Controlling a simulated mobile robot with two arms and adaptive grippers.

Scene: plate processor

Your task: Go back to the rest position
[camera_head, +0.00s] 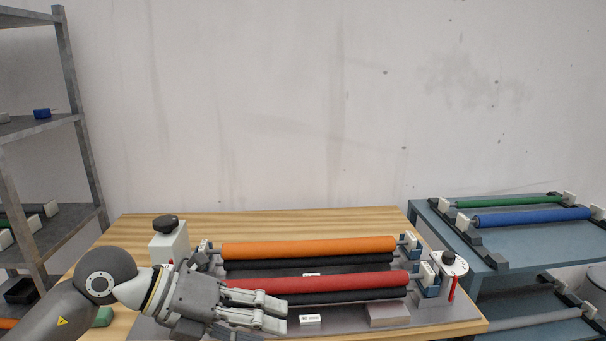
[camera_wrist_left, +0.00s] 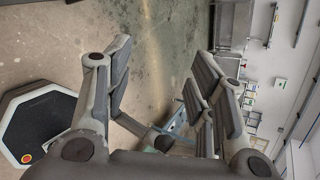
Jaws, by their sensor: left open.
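My left gripper (camera_head: 270,311) comes in from the left in the head view, in front of the left part of the plate processor on the wooden table. Its fingers point right and hide the left end of the red roller (camera_head: 345,285). In the left wrist view my left gripper (camera_wrist_left: 160,80) has its fingers spread with nothing between them. An orange roller (camera_head: 310,246) lies behind the red one, with black rollers (camera_head: 300,263) beside them. My right gripper is in neither view.
The wooden table (camera_head: 370,218) carries the machine. A blue rack (camera_head: 520,241) with green and blue rollers stands at the right. A grey shelf (camera_head: 75,130) stands at the left. In the wrist view, open floor (camera_wrist_left: 165,50) and a dark octagonal base (camera_wrist_left: 45,120) show.

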